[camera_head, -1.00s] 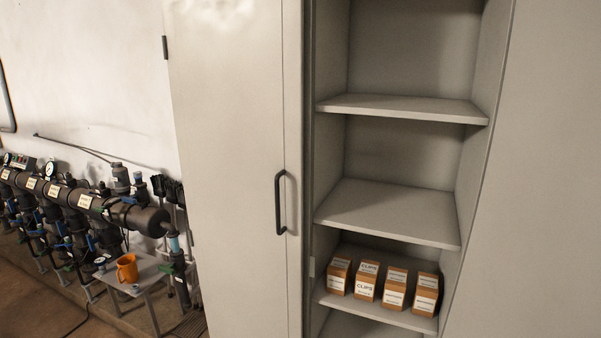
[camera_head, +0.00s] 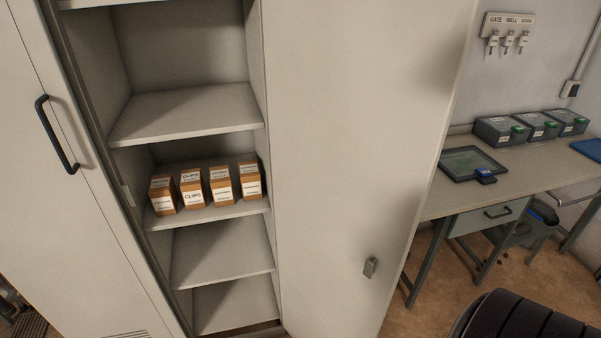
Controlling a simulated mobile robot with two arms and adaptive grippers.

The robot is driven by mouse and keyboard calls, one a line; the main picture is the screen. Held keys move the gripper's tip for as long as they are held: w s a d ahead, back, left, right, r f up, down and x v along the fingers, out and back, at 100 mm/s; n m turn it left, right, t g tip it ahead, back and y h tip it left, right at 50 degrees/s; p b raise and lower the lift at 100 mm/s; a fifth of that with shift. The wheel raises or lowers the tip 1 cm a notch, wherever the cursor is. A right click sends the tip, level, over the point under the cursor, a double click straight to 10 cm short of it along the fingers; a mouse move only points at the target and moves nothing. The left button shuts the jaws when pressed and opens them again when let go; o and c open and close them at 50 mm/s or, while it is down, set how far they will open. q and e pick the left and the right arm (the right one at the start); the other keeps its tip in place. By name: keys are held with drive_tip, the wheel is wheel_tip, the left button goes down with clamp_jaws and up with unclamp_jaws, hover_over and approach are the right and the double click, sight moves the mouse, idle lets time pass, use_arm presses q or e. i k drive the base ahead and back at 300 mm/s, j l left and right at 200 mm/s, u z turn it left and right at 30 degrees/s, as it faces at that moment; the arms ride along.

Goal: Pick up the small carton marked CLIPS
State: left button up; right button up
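The small carton marked CLIPS (camera_head: 192,189) stands on a middle shelf (camera_head: 228,211) of the open cabinet. It is brown with white labels and is second from the left in a row of similar cartons. A carton (camera_head: 163,195) stands to its left and another carton (camera_head: 221,186) to its right, both close beside it. The labels on these others are too small to read. Neither of my grippers is in view.
The cabinet's right door (camera_head: 355,130) stands open; the left door (camera_head: 50,200) with a black handle is shut. A workbench (camera_head: 450,203) with a tablet-like device (camera_head: 471,163) and several grey boxes stands at right. A dark padded seat (camera_head: 525,322) is at bottom right.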

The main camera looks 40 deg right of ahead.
sight(192, 186)
drive_tip(key=k+l+u, duration=0.1)
drive_tip(key=l, duration=0.35)
drive_tip(key=k+l+u, duration=0.1)
drive_tip(key=l, duration=0.3)
drive_tip(key=k+l, duration=0.1)
drive_tip(key=l, duration=0.3)
drive_tip(key=k+l+u, duration=0.15)
drive_tip(key=l, duration=0.3)
drive_tip(key=i+l+u, duration=0.2)
drive_tip(key=l, duration=0.55)
drive_tip(key=l+u, duration=0.15)
drive_tip(key=l, duration=0.6)
drive_tip(key=j+z, duration=0.1)
drive_tip(key=j, duration=0.15)
drive_tip(key=k+j+z, duration=0.1)
drive_tip(key=j, duration=0.2)
drive_tip(key=i+j+z, duration=0.2)
drive_tip(key=j, duration=0.2)
drive_tip(key=i+j+z, duration=0.2)
drive_tip(key=j, duration=0.2)
drive_tip(key=j+z, duration=0.2)
drive_tip(key=j, duration=0.25)
drive_tip(key=i+j+z, duration=0.2)
drive_tip(key=j, duration=0.25)
drive_tip(key=k, duration=0.1)
